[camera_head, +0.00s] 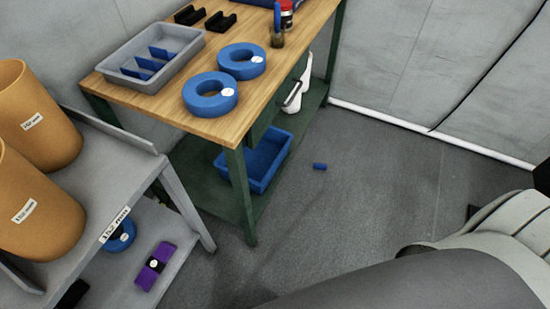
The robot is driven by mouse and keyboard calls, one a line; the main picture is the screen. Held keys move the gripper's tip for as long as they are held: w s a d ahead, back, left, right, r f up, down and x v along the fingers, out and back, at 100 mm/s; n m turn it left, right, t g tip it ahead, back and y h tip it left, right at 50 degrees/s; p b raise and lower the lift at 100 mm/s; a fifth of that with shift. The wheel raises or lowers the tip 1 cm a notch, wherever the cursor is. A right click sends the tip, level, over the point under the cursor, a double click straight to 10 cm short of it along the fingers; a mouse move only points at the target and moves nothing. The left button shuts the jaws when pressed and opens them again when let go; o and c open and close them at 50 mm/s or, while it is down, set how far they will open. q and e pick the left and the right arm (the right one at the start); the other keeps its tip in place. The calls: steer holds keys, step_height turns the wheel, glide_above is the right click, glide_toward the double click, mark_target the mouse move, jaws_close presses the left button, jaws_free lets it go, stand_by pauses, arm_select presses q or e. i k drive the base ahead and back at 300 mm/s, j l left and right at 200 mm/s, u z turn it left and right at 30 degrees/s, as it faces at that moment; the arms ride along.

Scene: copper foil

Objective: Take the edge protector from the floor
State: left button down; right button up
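A small blue piece (320,166) lies alone on the grey floor (330,210), just right of the wooden-topped workbench. It is the only small loose thing I see on the open floor and fits the edge protector, though it is too small to make out its exact shape. Neither of my grippers shows in the head view. Nothing is seen touching the blue piece.
The workbench (160,103) bears two blue rings (196,103) (228,69) and a grey tray (190,36). A blue bin (262,178) sits on its lower shelf. A grey rack (100,185) with orange rolls (45,135) stands left. The floor around the blue piece is clear.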

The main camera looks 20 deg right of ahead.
mark_target(316, 166)
steer(key=i+l+u, duration=0.15)
steer(key=l+u, duration=0.65)
steer(key=l, duration=0.15)
steer(key=l+u, duration=0.8)
steer(key=l, duration=0.2)
steer(key=k, duration=0.05)
